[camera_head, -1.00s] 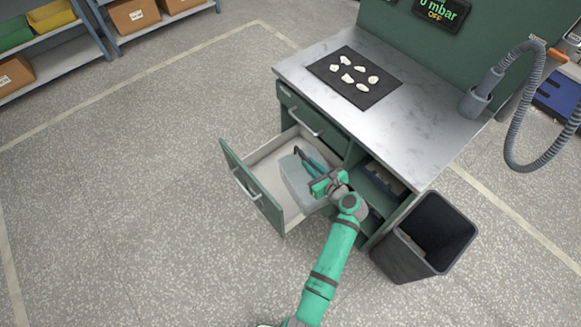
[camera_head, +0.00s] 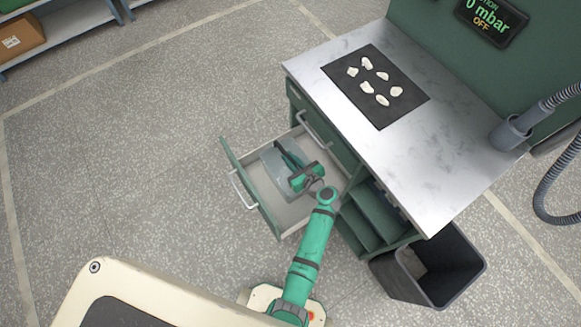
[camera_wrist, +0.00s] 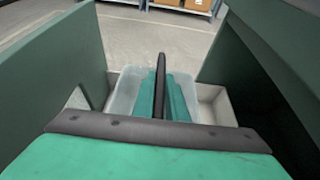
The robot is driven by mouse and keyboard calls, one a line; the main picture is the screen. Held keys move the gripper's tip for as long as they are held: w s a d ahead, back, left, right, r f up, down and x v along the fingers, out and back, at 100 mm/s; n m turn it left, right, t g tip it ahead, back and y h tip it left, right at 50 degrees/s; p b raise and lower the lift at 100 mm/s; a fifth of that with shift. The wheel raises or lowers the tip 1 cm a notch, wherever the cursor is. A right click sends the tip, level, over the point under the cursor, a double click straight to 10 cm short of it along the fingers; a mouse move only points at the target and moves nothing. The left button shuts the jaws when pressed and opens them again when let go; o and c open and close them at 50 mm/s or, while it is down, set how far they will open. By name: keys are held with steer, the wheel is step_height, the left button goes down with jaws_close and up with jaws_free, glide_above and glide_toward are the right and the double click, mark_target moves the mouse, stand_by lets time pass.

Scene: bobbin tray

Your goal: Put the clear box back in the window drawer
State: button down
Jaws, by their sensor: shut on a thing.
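The clear box (camera_head: 272,180) is a see-through, pale tub. It is within the outline of the pulled-out window drawer (camera_head: 283,212), towards its far side in the head view. My gripper (camera_head: 284,154) reaches down over the drawer and is shut on the box. The arm and fingers hide part of the box. The wrist view shows the box (camera_wrist: 126,92) behind my gripper's dark finger (camera_wrist: 161,80), with the pale drawer interior (camera_wrist: 217,104) beside it. I cannot tell whether the box touches the drawer floor.
The drawer's green front (camera_head: 250,188) has a metal handle. The steel worktop (camera_head: 440,150) above holds a dark mat (camera_head: 350,82) with several white pieces. Open cubbies (camera_head: 372,218) lie right of the drawer. A dark bin (camera_head: 445,265) stands at the right. The floor at left is clear.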

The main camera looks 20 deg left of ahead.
steer(key=shift+f, duration=3)
steer(key=c, duration=1.8)
jaws_free()
steer(key=shift+o, duration=0.2)
